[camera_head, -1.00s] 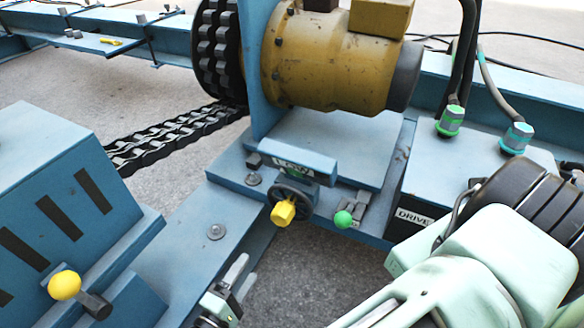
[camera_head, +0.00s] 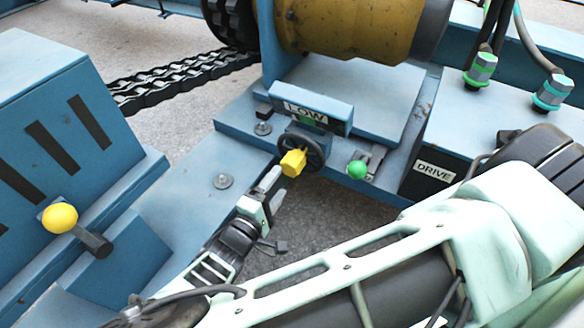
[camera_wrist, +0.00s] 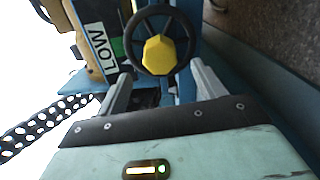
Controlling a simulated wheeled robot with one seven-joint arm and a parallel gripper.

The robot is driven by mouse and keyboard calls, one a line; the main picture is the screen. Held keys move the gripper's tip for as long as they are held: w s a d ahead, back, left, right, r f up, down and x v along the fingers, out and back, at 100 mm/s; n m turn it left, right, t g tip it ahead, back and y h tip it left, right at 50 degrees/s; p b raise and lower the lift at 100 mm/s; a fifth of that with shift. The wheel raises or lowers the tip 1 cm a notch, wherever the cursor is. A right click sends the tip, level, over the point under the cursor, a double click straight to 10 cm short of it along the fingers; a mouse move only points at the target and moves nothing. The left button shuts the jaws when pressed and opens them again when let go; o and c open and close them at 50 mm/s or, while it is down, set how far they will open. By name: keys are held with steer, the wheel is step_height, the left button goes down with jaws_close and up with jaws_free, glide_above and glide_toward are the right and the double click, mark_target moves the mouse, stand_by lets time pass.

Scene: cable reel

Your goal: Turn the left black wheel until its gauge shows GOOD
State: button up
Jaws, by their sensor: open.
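The black wheel (camera_head: 316,148) with a yellow knob (camera_head: 293,163) is mounted on the blue frame just below a gauge (camera_head: 306,115) that reads LOW. My gripper (camera_head: 272,187) is close in front of the wheel, to its lower left, open and empty. In the wrist view the black wheel (camera_wrist: 140,30) and its yellow knob (camera_wrist: 159,55) lie ahead of and between my two fingers (camera_wrist: 162,85), apart from them. The gauge (camera_wrist: 101,44) shows LOW there too, turned sideways, with a green patch beside the word. No second black wheel is clearly visible.
A green ball-ended lever (camera_head: 357,169) sits right of the wheel. A yellow ball knob (camera_head: 60,218) stands on the blue cabinet at left. A box marked DRIVE (camera_head: 434,171) is at right, near my arm. A black chain (camera_head: 180,80) runs behind.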

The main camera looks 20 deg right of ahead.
mark_target(288, 171)
steer(key=b+x, duration=0.2)
steer(key=x, duration=0.6)
steer(key=c, duration=1.3)
steer(key=shift+r+m+p, duration=0.1)
steer(key=shift+m+p, duration=0.2)
steer(key=shift+p, duration=0.1)
steer(key=shift+r+m+p, duration=0.1)
steer(key=shift+m+p, duration=0.9)
steer(key=m+p, duration=0.1)
steer(key=m, duration=0.1)
steer(key=m+p, duration=0.1)
steer(key=m, duration=0.2)
steer(key=shift+a+f+p, duration=0.1)
steer(key=shift+f+p, duration=0.1)
steer(key=shift+p, duration=0.2)
steer(key=shift+m, duration=0.4)
